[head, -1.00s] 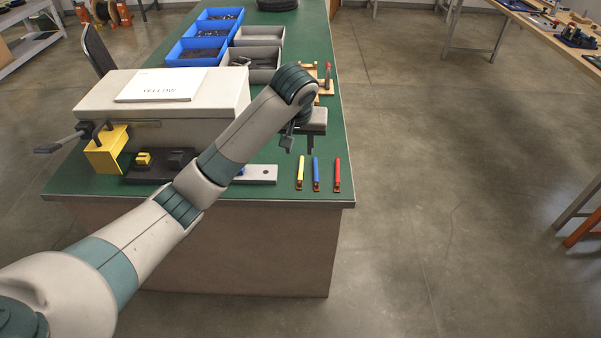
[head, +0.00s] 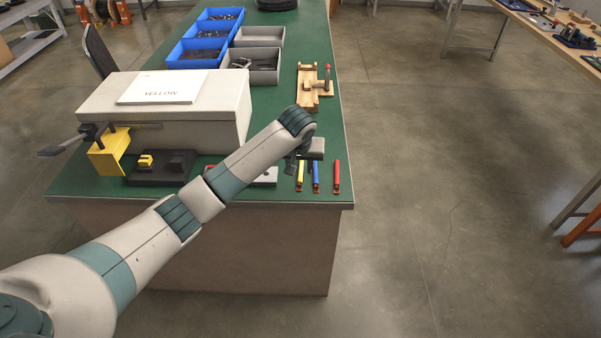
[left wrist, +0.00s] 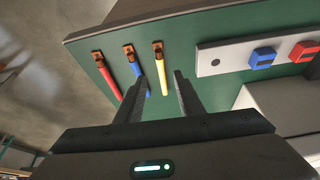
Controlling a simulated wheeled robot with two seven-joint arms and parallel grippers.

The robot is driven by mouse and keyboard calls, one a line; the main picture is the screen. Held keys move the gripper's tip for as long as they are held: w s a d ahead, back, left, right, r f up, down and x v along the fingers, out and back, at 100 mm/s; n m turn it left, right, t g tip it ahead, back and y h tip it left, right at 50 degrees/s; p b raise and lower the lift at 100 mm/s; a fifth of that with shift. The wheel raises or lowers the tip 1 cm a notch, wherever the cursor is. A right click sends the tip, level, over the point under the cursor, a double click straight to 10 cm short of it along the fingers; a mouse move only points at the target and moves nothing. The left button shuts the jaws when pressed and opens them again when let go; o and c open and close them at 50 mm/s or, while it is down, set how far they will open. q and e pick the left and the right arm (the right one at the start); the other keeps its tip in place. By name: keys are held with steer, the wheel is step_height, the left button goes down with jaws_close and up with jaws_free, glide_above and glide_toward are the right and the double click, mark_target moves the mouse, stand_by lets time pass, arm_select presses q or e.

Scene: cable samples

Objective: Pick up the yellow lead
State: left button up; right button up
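The yellow lead (head: 300,175) lies on the green bench top near its front edge, left of the blue lead (head: 316,182) and the red lead (head: 337,177). In the head view my left gripper (head: 302,168) is over it and hides part of it. In the left wrist view my left gripper (left wrist: 160,92) is open, its fingers on either side of the yellow lead (left wrist: 161,70). The blue lead (left wrist: 136,68) is close by the left finger; the red lead (left wrist: 106,75) is farther left. I cannot tell the exact height above the bench. My right gripper is not in view.
A grey box (head: 200,120) with a white card (head: 162,88) on top stands left. A light plate (left wrist: 225,57) with blue and red blocks lies beside the leads. Blue bins (head: 195,52), grey bins (head: 262,62) and a wooden fixture (head: 310,88) are farther back.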

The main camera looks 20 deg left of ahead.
mark_target(300, 176)
arm_select(q)
steer(key=shift+w+f, duration=0.1)
steer(key=shift+f, duration=0.2)
steer(key=shift+w+a+f+p, duration=0.2)
steer(key=shift+f+p, duration=0.15)
steer(key=shift+f, duration=0.15)
steer(key=x, duration=0.3)
steer(key=shift+r+p, duration=0.1)
steer(key=shift+p, duration=0.3)
steer(key=shift+w+f, duration=0.25)
steer(key=shift+f, duration=0.35)
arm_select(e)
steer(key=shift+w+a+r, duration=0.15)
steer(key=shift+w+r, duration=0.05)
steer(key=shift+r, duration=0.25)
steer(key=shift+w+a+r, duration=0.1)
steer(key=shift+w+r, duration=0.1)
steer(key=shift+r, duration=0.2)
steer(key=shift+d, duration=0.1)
arm_select(q)
jaws_close()
